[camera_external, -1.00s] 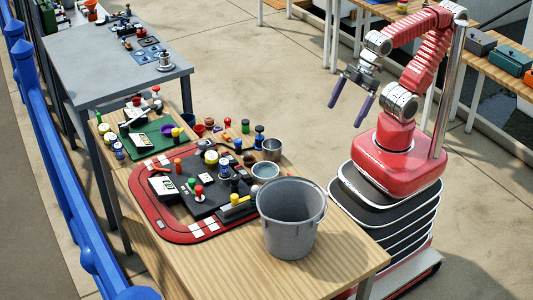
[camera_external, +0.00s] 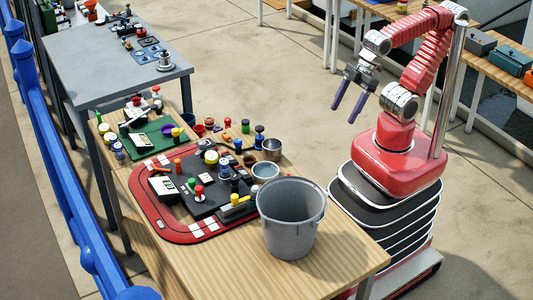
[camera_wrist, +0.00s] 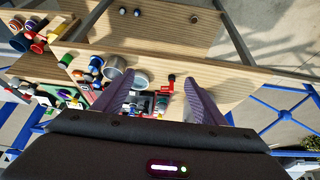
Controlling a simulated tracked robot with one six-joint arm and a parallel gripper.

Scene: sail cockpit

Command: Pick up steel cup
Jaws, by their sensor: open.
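The steel cup (camera_external: 272,149) is a shiny grey metal cup standing on the wooden table, behind the grey bucket and beside a wider bowl. In the wrist view the steel cup (camera_wrist: 115,68) shows left of centre, close to the left fingertip in the picture. My gripper (camera_external: 346,113) is open and empty, held in the air to the right of the table, well apart from the cup. Its two purple fingers frame the wrist view, with the gap between their tips (camera_wrist: 160,76) in the middle.
A bowl (camera_external: 265,171) stands just in front of the cup. A large grey bucket (camera_external: 291,232) stands at the table's near right corner. Several small coloured pieces and a red-edged board (camera_external: 150,214) crowd the left. The air between gripper and table is clear.

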